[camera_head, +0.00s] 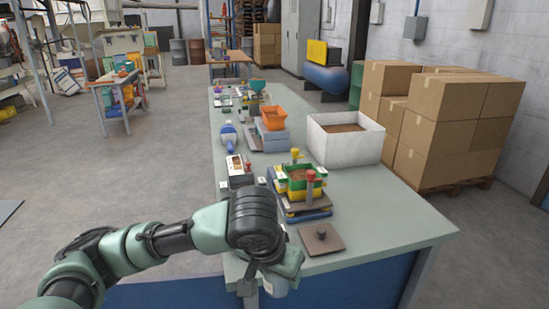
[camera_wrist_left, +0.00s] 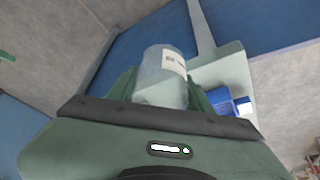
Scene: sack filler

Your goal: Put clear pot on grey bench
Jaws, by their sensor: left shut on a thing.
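The clear pot (camera_wrist_left: 160,68), pale and see-through with a white label, is between the fingers of my left gripper (camera_wrist_left: 160,98) in the left wrist view. In the head view, my left gripper (camera_head: 268,278) is shut on the pot (camera_head: 279,287) at the near edge of the grey bench (camera_head: 395,215). The pot is mostly hidden by the gripper there. It shows against the bench's blue front, and I see no contact with the bench top. My right gripper is not in view.
A white box (camera_head: 345,150) stands at the right edge. The bench's front right is clear. Cartons (camera_head: 440,130) stand beyond.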

